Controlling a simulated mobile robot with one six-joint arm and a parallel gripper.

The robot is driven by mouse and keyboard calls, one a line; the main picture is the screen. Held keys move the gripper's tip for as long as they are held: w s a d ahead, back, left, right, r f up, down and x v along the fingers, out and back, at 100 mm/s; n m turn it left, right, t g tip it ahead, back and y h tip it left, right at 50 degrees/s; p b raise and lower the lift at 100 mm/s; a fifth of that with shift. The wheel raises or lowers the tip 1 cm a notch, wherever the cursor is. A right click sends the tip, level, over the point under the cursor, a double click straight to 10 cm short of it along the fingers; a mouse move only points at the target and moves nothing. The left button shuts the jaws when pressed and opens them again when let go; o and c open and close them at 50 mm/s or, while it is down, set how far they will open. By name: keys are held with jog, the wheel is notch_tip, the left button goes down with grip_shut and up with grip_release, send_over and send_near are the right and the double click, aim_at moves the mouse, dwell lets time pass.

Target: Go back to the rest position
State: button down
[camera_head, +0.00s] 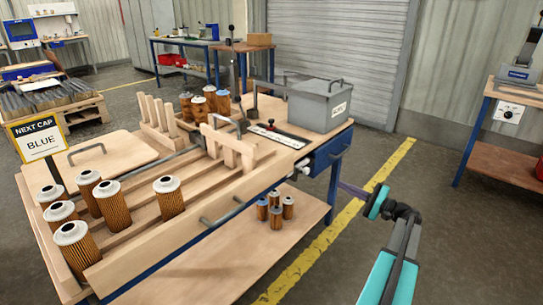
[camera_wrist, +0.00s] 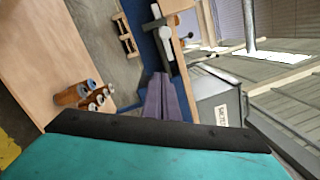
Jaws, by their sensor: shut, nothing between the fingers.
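My gripper (camera_head: 345,186) shows in the head view as thin purple fingers at the end of my teal arm, to the right of the workbench (camera_head: 227,196). The fingers are shut and empty. In the wrist view my gripper (camera_wrist: 161,77) points up the picture, with the purple fingers together. Behind them in that view are the bench's blue side and the grey lidded bin (camera_wrist: 222,108). I cannot tell the exact gap between the fingertips and the bench. Several white-capped filter cartridges (camera_head: 115,207) stand in the wooden lanes at the bench's left.
A sign (camera_head: 38,137) reads "NEXT CAP BLUE". More cartridges (camera_head: 198,109) stand at the back of the bench, and several small ones (camera_head: 275,212) on its lower shelf. The grey bin (camera_head: 319,104) stands at the back right. Floor with a yellow line (camera_head: 335,232) lies right of the bench.

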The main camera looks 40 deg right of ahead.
jog(key=w+a+f+n+g+y+p, duration=0.1)
jog(key=w+a+f+g+p, duration=0.2)
jog(key=a+f, duration=0.5)
jog(key=w+a+f+n+g+y+p, duration=0.25)
jog(key=w+a, duration=0.25)
jog(key=a, duration=0.7)
jog(key=s+a+f+n+g+p, duration=0.1)
jog(key=a+f+g+p, duration=0.15)
jog(key=a+f, duration=0.45)
jog(key=s+a+f+n+g+p, duration=0.1)
jog(key=a+f+n+g, duration=0.2)
jog(key=a, duration=0.8)
jog(key=s+a+f+n+g+h+p, duration=0.1)
jog(key=s+a+f+n+g+p, duration=0.2)
jog(key=s+a, duration=0.45)
jog(key=s+a+f+n+g+h+p, duration=0.2)
jog(key=s+a+f+g+p, duration=0.15)
jog(key=s+a+g, duration=0.35)
jog(key=s+a+n+g+h+p, duration=0.2)
jog(key=s+a+n+h+p, duration=0.2)
jog(key=s, duration=1)
jog(key=shift+n+g+h, duration=0.3)
jog(key=shift+n+h, duration=1.05)
jog(key=shift+n, duration=0.1)
